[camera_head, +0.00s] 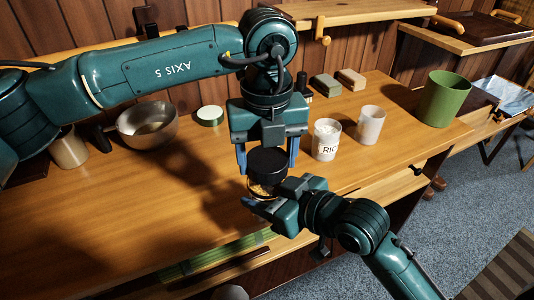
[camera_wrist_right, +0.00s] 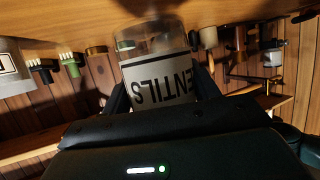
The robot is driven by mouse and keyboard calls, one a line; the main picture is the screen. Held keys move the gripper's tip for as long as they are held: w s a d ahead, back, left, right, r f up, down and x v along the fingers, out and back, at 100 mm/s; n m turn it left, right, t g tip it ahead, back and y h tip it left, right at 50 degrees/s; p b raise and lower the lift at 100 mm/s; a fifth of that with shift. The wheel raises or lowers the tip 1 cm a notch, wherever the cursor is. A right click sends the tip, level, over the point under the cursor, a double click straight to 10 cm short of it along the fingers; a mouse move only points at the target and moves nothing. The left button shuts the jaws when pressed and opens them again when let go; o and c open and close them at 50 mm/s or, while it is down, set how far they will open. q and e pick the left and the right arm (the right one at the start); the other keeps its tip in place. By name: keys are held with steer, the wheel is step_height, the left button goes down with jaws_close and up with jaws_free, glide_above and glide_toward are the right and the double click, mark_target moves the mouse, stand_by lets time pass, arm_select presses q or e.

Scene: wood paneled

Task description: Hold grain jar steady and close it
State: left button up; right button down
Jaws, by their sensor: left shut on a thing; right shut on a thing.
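The grain jar (camera_head: 261,188) is a clear jar with brownish contents, near the table's front edge in the head view. In the right wrist view it shows upside down, with a white label (camera_wrist_right: 160,88) reading "ENTILS". My right gripper (camera_head: 262,201) is shut around the jar's side. A round black lid (camera_head: 267,166) sits between the blue fingers of my left gripper (camera_head: 267,157), which is shut on it from above. The lid is directly over the jar's mouth; I cannot tell whether it touches the rim. The lid and grippers hide most of the jar in the head view.
A white jar labelled "RIC" (camera_head: 326,142) and a pale cup (camera_head: 370,125) stand close on the right. A green bin (camera_head: 443,99) is farther right. The table's left front is clear.

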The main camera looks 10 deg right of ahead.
arm_select(q)
steer(key=shift+m, duration=1.2)
steer(key=o, duration=1.1)
steer(key=shift+r, duration=2.25)
steer(key=shift+c, duration=0.6)
step_height(320, 180, up, 4)
steer(key=n, duration=0.5)
steer(key=shift+f, duration=0.25)
